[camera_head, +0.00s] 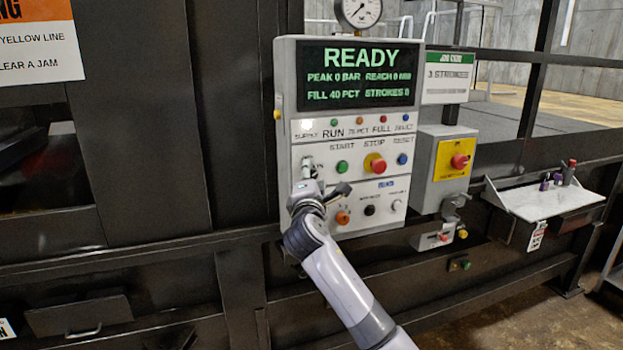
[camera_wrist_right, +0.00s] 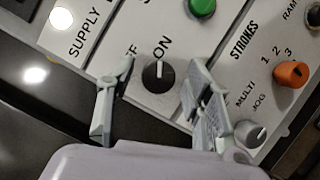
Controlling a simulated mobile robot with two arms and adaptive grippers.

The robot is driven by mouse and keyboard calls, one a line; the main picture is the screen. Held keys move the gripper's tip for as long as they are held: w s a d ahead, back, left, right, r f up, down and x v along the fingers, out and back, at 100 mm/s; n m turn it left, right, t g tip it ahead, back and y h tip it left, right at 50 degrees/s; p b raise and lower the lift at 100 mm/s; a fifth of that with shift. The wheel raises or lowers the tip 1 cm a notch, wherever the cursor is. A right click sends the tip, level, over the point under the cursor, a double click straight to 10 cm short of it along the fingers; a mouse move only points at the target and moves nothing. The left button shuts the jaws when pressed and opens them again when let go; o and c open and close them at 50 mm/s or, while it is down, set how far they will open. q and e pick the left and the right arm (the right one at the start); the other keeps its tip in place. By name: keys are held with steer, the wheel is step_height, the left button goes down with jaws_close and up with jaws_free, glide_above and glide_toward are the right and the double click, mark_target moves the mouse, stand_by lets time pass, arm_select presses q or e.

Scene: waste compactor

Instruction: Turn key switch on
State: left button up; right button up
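The key switch (camera_wrist_right: 158,76) is a round black knob with a white pointer line on the grey control panel (camera_head: 287,90). In the right wrist view its pointer is turned up towards the ON label, with the partly covered OFF label to its left. My right gripper (camera_wrist_right: 157,67) is open, with one finger on each side of the knob and a visible gap to both. In the head view the right gripper (camera_head: 325,178) is at the panel's lower left and hides the switch. My left gripper is not in view.
The display (camera_head: 358,75) reads READY. The white SUPPLY lamp (camera_wrist_right: 62,20) is lit. A green START button (camera_head: 342,168), red STOP button (camera_head: 378,166) and orange knob (camera_wrist_right: 291,74) are close by. A yellow-backed red switch (camera_head: 459,161) and a shelf (camera_head: 540,201) are further right.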

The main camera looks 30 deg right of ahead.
steer(key=v, duration=1.2)
steer(key=shift+a, duration=0.1)
